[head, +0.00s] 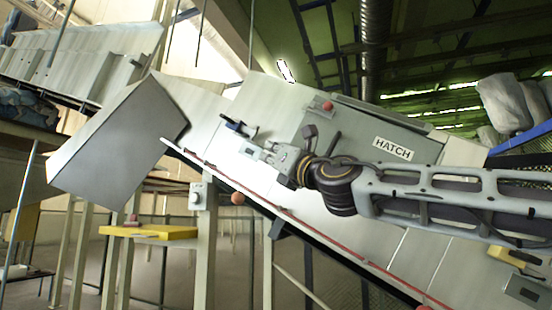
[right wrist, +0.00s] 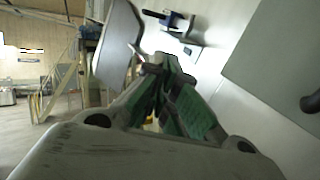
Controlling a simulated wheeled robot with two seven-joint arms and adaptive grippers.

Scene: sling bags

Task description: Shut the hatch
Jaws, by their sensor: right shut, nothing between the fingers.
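The hatch (head: 352,133) is a grey-green panel on the sloping pale metal chute, with a white HATCH label (head: 392,148). Its plain surface (right wrist: 275,50) fills the right side of the right wrist view. I cannot tell whether it sits fully flush. A latch-like fitting with a dark blue handle (head: 236,126) is on the chute left of the hatch; it also shows in the right wrist view (right wrist: 172,19). My right gripper (head: 282,158) is shut and empty, just below and right of that fitting. Its green-padded fingers (right wrist: 165,68) are together. Contact is unclear. My left gripper is out of view.
A large grey hood (head: 115,140) forms the chute's lower left end. A red edge strip (head: 300,225) runs along the chute's lower side. A yellow platform (head: 150,232) and posts stand below. Grey sacks (head: 505,100) lie at the upper right.

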